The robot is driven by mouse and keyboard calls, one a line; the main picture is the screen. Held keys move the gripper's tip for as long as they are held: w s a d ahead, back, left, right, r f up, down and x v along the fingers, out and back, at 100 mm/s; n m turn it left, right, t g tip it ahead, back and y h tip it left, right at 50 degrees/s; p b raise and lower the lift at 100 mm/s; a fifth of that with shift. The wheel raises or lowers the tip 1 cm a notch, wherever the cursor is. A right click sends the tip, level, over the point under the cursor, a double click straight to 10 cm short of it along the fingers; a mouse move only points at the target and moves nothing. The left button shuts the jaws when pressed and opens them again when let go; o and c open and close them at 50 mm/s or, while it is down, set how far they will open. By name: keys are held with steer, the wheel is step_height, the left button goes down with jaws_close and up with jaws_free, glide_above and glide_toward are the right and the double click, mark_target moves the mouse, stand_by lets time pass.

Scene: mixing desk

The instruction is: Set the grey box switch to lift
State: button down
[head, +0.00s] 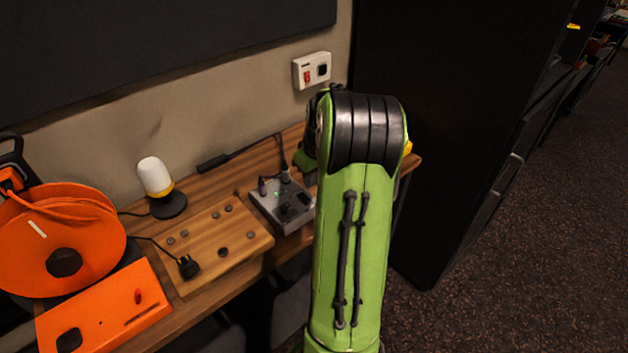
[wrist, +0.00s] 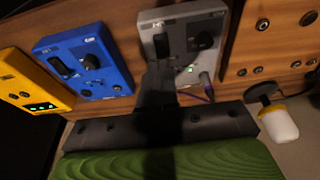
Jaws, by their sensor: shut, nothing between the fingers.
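The grey box (head: 268,208) lies on the wooden desk, partly hidden by my green arm in the head view. It also shows at the top of the wrist view (wrist: 213,22), with a small label, a dark slot-like switch (wrist: 161,45), a black knob (wrist: 204,40) and a green light. My gripper (wrist: 158,68) is shut and empty. Its dark fingers reach over the lower left part of the grey box, near the switch. I cannot tell whether they touch it, or which way the switch is set. My arm hides the gripper in the head view.
A blue box (wrist: 84,62) and a yellow box (wrist: 30,80) lie left of the grey box in the wrist view. A wooden panel (head: 215,238) with knobs, a white lamp (head: 155,177) and an orange cable reel (head: 85,245) stand left in the head view. A cable meets the grey box.

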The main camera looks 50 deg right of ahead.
steer(key=s+p+v, duration=0.1)
steer(key=v, duration=0.6)
steer(key=shift+s+a+r, duration=0.15)
steer(key=shift+s+a, duration=0.2)
steer(key=shift+s, duration=0.05)
